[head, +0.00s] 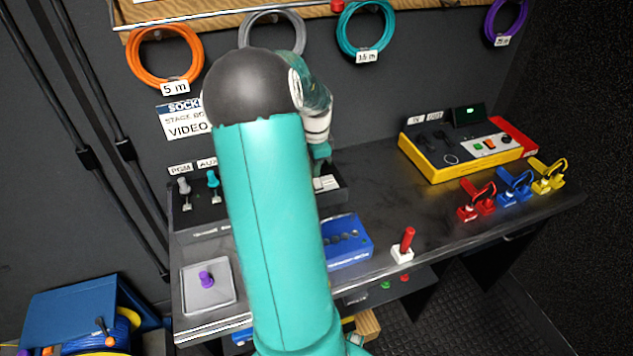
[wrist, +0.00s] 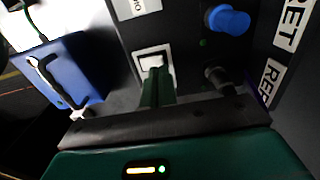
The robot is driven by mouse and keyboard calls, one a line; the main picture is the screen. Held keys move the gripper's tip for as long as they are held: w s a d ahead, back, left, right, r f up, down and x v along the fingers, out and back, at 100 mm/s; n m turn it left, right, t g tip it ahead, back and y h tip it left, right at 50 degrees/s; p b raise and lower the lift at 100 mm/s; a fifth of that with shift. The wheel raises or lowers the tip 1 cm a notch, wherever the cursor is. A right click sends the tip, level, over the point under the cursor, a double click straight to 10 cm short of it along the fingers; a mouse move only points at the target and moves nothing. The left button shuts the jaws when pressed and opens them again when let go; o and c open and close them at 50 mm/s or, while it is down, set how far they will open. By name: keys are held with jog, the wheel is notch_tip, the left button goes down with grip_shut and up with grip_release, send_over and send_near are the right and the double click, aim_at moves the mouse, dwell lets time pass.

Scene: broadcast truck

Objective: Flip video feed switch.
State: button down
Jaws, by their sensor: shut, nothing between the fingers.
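A dark switch panel (head: 205,212) stands at the back of the bench, partly hidden by my arm. A white-framed switch (head: 326,183) shows at its right end; it also shows in the wrist view (wrist: 153,60). My gripper (wrist: 157,88) is shut and empty, its green fingers together over the lower part of that switch. I cannot tell whether they touch it. In the head view my gripper (head: 321,152) is just above the switch. The switch's position is unclear.
In the wrist view, a blue knob (wrist: 228,20) and a dark knob (wrist: 218,76) are right of the switch. A blue box (head: 347,242) sits in front of the panel. A red lever (head: 406,242) and yellow box (head: 460,150) stand farther right. Bare bench lies between.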

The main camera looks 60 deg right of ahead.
aim_at(315, 179)
jog(key=shift+f, duration=0.95)
dwell(1.0)
jog(key=shift+r, duration=3.5)
jog(key=w+a+r+n+t, duration=0.1)
jog(key=w+a+r+n, duration=0.3)
jog(key=a, duration=0.5)
jog(key=w+a+r+n+t, duration=0.1)
jog(key=w+a+r+n, duration=0.25)
jog(key=a, duration=0.45)
jog(key=w+a+r+n+t, duration=0.1)
jog(key=w+a+r+n, duration=0.3)
jog(key=a, duration=0.5)
jog(key=s+a+n+t, duration=0.1)
jog(key=s+a+n, duration=0.3)
jog(key=a+n, duration=0.3)
jog(key=s+a+r+n+t, duration=0.1)
jog(key=s+a+n, duration=0.2)
jog(key=a+n, duration=0.5)
jog(key=a, duration=0.8)
jog(key=shift+s+r+t, duration=0.3)
jog(key=shift+s, duration=0.05)
jog(key=shift+n, duration=0.25)
